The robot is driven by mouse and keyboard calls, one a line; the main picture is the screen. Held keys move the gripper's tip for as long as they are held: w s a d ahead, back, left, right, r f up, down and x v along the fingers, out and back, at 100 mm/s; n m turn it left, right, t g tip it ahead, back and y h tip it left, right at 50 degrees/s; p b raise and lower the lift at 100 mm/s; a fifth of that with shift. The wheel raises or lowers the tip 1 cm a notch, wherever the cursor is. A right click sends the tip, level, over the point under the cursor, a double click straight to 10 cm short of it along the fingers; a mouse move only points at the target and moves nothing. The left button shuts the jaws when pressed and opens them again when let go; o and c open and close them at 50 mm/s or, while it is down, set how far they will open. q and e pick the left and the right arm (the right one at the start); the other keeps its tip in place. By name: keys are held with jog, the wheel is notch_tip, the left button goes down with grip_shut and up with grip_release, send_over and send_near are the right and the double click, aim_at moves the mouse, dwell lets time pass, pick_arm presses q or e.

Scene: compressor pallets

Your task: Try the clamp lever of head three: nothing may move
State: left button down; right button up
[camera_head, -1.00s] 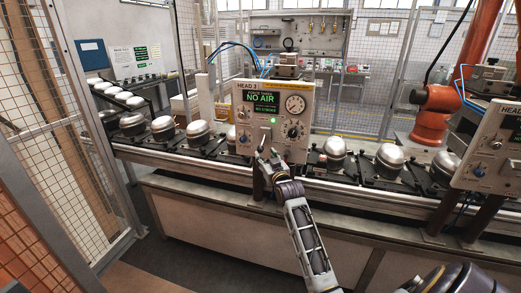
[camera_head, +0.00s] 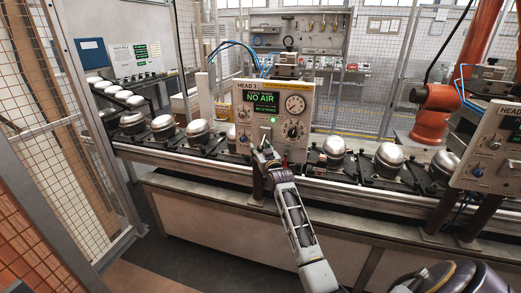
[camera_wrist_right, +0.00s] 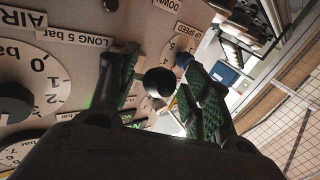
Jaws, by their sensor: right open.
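The head three panel (camera_head: 250,140) stands over the conveyor in the head view, with a green-lit screen (camera_head: 260,98) reading "NO AIR" and a round gauge (camera_head: 295,103). My right gripper (camera_head: 264,152) is at the lower front of this panel. In the right wrist view its two green-padded fingers (camera_wrist_right: 160,92) are apart. A dark round knob (camera_wrist_right: 158,81), seemingly the clamp lever's end, shows between them; contact with the pads cannot be told. The lever's shaft is mostly hidden. My left gripper is not in view.
Several metal compressor domes (camera_head: 389,155) sit on the conveyor either side of the panel. Another control panel (camera_head: 492,150) stands at right, near an orange robot arm (camera_head: 432,110). A mesh fence (camera_head: 55,110) bounds the left side.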

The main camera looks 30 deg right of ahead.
jog(key=shift+w, duration=0.1)
grip_shut()
dwell(0.4)
